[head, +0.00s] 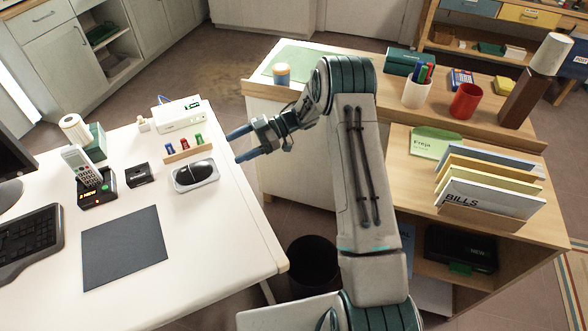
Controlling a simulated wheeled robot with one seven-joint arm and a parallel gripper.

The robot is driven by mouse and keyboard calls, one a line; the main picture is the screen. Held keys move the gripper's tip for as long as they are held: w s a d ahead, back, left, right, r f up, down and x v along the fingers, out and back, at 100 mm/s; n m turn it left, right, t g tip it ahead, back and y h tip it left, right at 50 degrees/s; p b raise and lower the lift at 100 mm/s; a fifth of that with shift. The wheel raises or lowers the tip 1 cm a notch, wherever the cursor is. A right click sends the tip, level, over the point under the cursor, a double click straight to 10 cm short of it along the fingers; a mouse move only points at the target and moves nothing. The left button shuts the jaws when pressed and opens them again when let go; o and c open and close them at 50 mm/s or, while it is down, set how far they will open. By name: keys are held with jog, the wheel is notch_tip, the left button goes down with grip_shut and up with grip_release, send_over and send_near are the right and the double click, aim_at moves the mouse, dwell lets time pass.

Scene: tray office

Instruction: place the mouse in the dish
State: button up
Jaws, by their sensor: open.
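A black mouse (194,172) sits on a small light-grey dish (178,185) with a raised rim, near the right edge of the white desk. It appears to lie within the rim. My gripper (238,145) is open and empty. Its two blue fingers point left, above and to the right of the dish in the picture, near the desk's right edge. The gripper is apart from the mouse. No view from the wrist is given.
A rack with coloured markers (184,149) stands just behind the dish. A white router (180,115), a cordless phone (84,170) and a small black box (139,174) are nearby. A dark mat (124,248) lies in front. A wooden cabinet (404,137) stands right.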

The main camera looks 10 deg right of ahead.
jog(key=w+d+r+m+t+h, duration=0.2)
jog(key=w+r+m+t+h, duration=0.25)
jog(key=w+r+t, duration=0.55)
jog(key=s+d+r+m+t+h, duration=0.5)
jog(key=d+r+m+h, duration=0.35)
jog(key=d, duration=0.25)
jog(key=s+d+m+g+h, duration=0.2)
jog(key=s+d+m, duration=0.1)
jog(key=s, duration=0.5)
jog(key=s+d+m+g+h, duration=0.2)
jog(key=s+d, duration=0.1)
jog(key=s, duration=0.5)
jog(key=s+a+f+m+g+y, duration=0.1)
jog(key=s+g, duration=0.2)
jog(key=s, duration=0.6)
jog(key=s+a+f+m+g+y, duration=0.1)
jog(key=s+a+f+g, duration=0.1)
jog(key=s, duration=0.8)
jog(key=shift+s+a+f+g, duration=0.2)
jog(key=shift+a+g, duration=0.1)
jog(key=shift+g, duration=0.1)
